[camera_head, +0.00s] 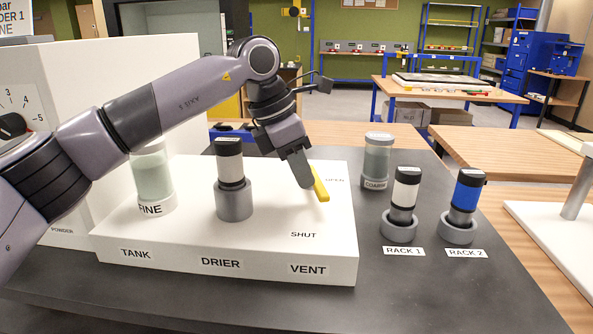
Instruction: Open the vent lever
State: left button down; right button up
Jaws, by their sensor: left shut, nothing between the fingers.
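The yellow vent lever (320,187) stands on the white unit (270,240) above the VENT label. It slants, with its lower end to the right. The OPEN label (335,180) is just right of the lever, and the SHUT label (303,235) is in front of it. My left gripper (305,184) is shut and empty, pointing down right beside the lever on its left. The gripper hides part of the lever's left side, and I cannot tell whether they touch. My right gripper is not in view.
A FINE jar (154,180) and a white-banded cylinder in a grey holder (234,202) stand on the unit. A COARSE jar (377,160), the RACK 1 cylinder (405,195) and the blue RACK 2 cylinder (466,195) stand at right. A dial (14,125) is at far left.

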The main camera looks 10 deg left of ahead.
pick_arm(q)
jog(key=d+n, duration=0.1)
jog(key=d+n+b, duration=0.1)
jog(key=n, duration=0.1)
jog(key=shift+f+t+y, duration=0.15)
jog(key=shift+t+y, duration=0.15)
jog(key=shift+t, duration=0.1)
jog(key=d+n, duration=0.1)
jog(key=w+d+n+y, duration=0.1)
jog(key=n, duration=0.1)
jog(key=shift+t, duration=0.4)
jog(key=n, duration=0.1)
jog(key=w+d+n+y, duration=0.1)
jog(key=n, duration=0.1)
jog(key=shift+w+d, duration=0.25)
jog(key=shift+w, duration=0.05)
jog(key=shift+r, duration=0.2)
